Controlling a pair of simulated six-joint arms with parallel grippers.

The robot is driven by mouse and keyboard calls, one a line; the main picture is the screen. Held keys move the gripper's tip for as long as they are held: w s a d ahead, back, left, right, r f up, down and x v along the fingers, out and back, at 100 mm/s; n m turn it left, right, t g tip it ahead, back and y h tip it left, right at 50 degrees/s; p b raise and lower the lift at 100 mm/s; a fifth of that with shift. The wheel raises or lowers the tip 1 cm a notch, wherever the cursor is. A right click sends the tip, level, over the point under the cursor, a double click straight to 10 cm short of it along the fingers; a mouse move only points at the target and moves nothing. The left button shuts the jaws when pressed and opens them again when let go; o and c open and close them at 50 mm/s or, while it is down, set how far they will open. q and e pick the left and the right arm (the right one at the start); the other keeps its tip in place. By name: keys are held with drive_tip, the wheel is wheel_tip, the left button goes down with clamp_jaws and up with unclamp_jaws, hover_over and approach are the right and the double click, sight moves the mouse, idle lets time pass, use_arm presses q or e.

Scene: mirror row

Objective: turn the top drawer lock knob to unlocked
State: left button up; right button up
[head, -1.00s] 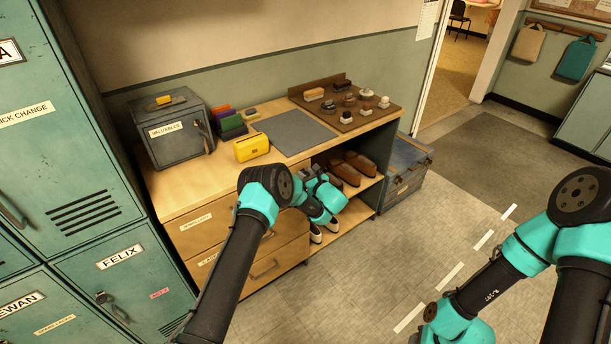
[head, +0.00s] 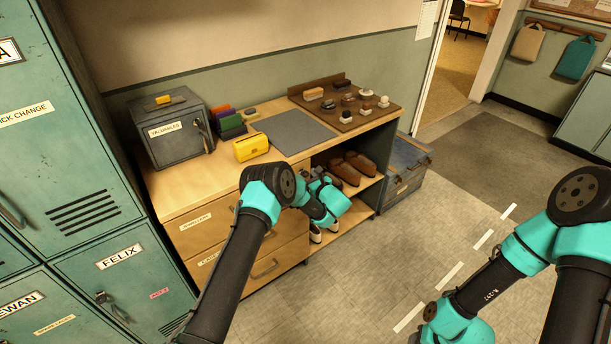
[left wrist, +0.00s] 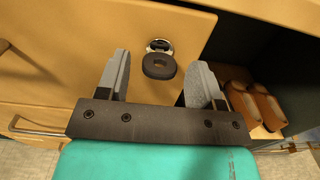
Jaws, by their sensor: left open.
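The lock knob (left wrist: 159,66) is a dark, flat bow with a hole, set in a silver ring on the pale wood front of the top drawer (left wrist: 110,28). In the left wrist view my left gripper (left wrist: 161,72) is open, one grey finger on each side of the knob. I see gaps between the fingers and the knob. In the head view the top drawer (head: 222,228) is the upper of two drawers, and my left gripper (head: 318,184) is at its right end. My own arm hides the knob there. My right arm shows at lower right, without its gripper.
The wooden bench (head: 185,185) carries a grey safe box (head: 172,145), a yellow bag (head: 251,147) and a grey mat (head: 291,132). Brown shoes (head: 345,173) stand on the open shelf right of the drawers. A drawer handle (left wrist: 35,130) shows lower left in the left wrist view.

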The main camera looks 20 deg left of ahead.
use_arm(q)
drive_tip(key=v, duration=1.5)
drive_tip(key=shift+s+d, duration=0.2)
